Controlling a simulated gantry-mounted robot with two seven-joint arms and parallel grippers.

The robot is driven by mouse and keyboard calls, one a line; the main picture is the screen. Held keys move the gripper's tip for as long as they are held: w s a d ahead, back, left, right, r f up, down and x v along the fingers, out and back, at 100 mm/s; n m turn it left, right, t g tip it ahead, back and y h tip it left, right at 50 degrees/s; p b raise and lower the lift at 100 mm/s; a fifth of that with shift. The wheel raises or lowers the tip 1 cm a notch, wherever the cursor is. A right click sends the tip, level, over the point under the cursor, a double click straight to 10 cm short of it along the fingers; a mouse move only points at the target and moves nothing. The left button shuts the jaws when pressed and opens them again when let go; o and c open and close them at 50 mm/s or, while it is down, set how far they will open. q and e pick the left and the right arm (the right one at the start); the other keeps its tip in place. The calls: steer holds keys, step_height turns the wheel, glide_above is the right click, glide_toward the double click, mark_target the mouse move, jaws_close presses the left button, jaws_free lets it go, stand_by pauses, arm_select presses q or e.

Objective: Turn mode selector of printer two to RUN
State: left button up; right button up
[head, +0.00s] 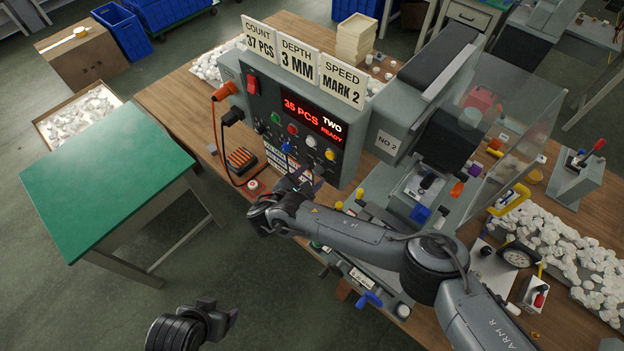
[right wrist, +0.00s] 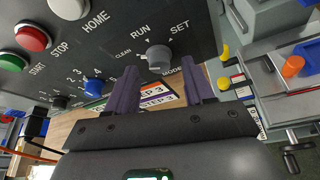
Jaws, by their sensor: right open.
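The control panel of printer two (head: 295,100) has a red display reading 35 PCS, TWO, READY. In the right wrist view the mode selector (right wrist: 158,57) is a grey round knob, with CLEAN to its left, RUN above left, SET above right and MODE below. I cannot tell which label it points at. My right gripper (right wrist: 160,74) is open and empty, its two purple-grey fingers pointing at the panel with the knob centred just beyond the gap. In the head view the right gripper (head: 303,182) is below the panel's buttons. My left gripper (head: 222,314) is low at the left, away from the printer; its jaws are unclear.
Near the selector are a blue knob (right wrist: 94,87), a red STOP button (right wrist: 33,38) and a white HOME button (right wrist: 68,6). Coloured STEP cards (right wrist: 160,96) hang below it. Cables (head: 222,140) plug in at the panel's left. A green table (head: 105,180) stands left.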

steer(key=shift+w+d+f, duration=0.25)
steer(key=shift+w+d, duration=0.1)
steer(key=shift+w, duration=0.25)
jaws_close()
steer(key=shift+b, duration=0.3)
steer(key=shift+d+f+m+t+y+b, duration=0.1)
steer(key=shift+f+m+t+y+b, duration=0.2)
steer(key=shift+m+b, duration=0.45)
steer(key=m+t+b, duration=0.1)
steer(key=m+b, duration=0.1)
steer(key=b, duration=0.4)
steer(key=m+t+y+b, duration=0.1)
steer(key=m+b, duration=0.1)
steer(key=b, duration=0.4)
steer(key=m+t+b, duration=0.2)
steer(key=m+b, duration=0.1)
steer(key=b, duration=0.3)
steer(key=shift+s+d+f+y+b, duration=0.2)
steer(key=shift+f+y+b, duration=0.1)
steer(key=shift+y, duration=0.1)
steer(key=shift+r+m+b, duration=0.2)
steer(key=shift+m+b, duration=0.05)
steer(key=shift+b, duration=0.35)
